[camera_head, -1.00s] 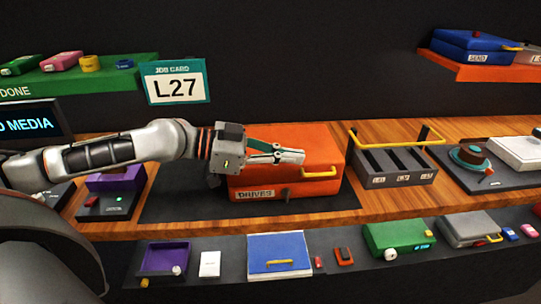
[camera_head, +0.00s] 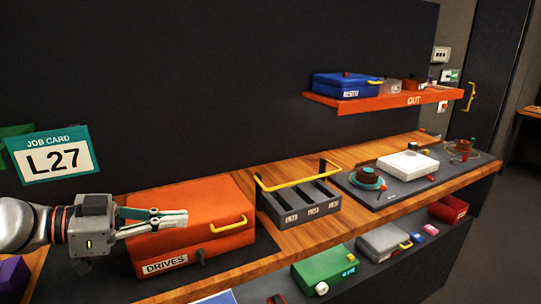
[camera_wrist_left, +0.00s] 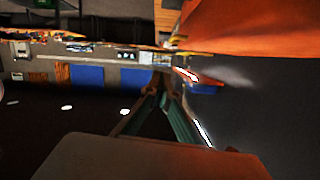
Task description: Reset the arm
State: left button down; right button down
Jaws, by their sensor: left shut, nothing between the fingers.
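My left arm comes in from the left in the head view. Its gripper (camera_head: 186,217) has its two fingers together, with nothing between them. The fingers point right, in front of the orange case labelled DRIVES (camera_head: 195,205) in the picture and overlapping it. Whether they touch the case, I cannot tell. The case is closed, with a yellow handle at its right front. In the left wrist view the fingers (camera_wrist_left: 165,90) meet at the tips, and an orange surface (camera_wrist_left: 250,25) fills the top right. My right gripper is not in view.
Right of the case stands a dark slotted rack (camera_head: 300,205) with a yellow bar. Beyond it are a teal round item (camera_head: 367,180) and a white box (camera_head: 407,165). An orange OUT shelf (camera_head: 400,98) hangs above. A lower shelf holds a green case (camera_head: 323,268) and a grey case (camera_head: 383,240).

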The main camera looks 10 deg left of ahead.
pick_arm(q)
jog(key=s+d+f+m+g+y, duration=0.1)
jog(key=s+d+f+m, duration=0.15)
jog(key=f, duration=0.65)
jog(key=s+d+f+m+g+y, duration=0.1)
jog(key=s+d+f, duration=0.3)
jog(key=f, duration=0.6)
jog(key=s+a+f+n+t+y, duration=0.1)
jog(key=a+f+n+t+y, duration=0.15)
jog(key=f+y, duration=0.45)
jog(key=s+a+f+n+g+y, duration=0.1)
jog(key=s+a+f+n+y, duration=0.3)
jog(key=a, duration=0.4)
jog(key=s+a+f+n+g+y, duration=0.2)
jog(key=s+a+f+y, duration=0.15)
jog(key=s+a, duration=0.3)
jog(key=w+d+f+n+t+h, duration=0.1)
jog(key=d+f+t+h, duration=0.1)
jog(key=d+f, duration=0.4)
jog(key=w+d+f+n+t+h, duration=0.1)
jog(key=d+f+h, duration=0.3)
jog(key=d, duration=0.5)
notch_tip(320, 180, down, 3)
jog(key=shift+w+d+r+n+t+h, duration=0.1)
jog(key=shift+w+d+n+t+h, duration=0.25)
jog(key=shift+n+t, duration=0.3)
